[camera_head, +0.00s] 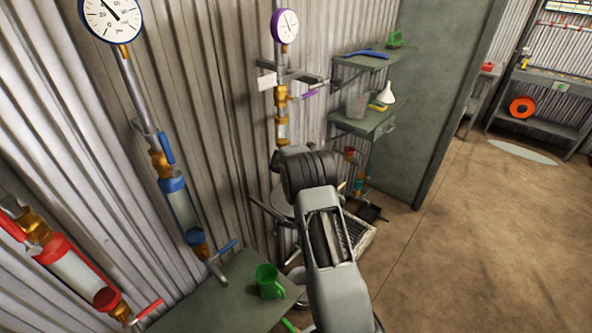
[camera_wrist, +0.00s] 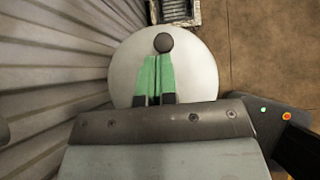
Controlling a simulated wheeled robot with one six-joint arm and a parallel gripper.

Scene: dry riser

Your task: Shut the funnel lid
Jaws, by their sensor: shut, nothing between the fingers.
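A pale round funnel lid (camera_wrist: 196,70) with a dark round knob (camera_wrist: 163,42) fills the middle of the wrist view. My gripper (camera_wrist: 156,62) is shut and empty. Its green fingertips lie over the lid in the picture, just short of the knob; I cannot tell whether they touch it. In the head view, a pale round edge (camera_head: 284,205), which may be the lid or funnel, shows beside my arm. My arm hides my gripper and most of the lid there. The funnel below the lid is hidden, and I cannot tell how far the lid is open.
A corrugated wall (camera_head: 215,110) runs along the left with pipes and gauges (camera_head: 285,25). A green mug (camera_head: 268,281) stands on a grey table (camera_head: 215,305) in front. A grated tray (camera_wrist: 176,10) lies beyond the lid.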

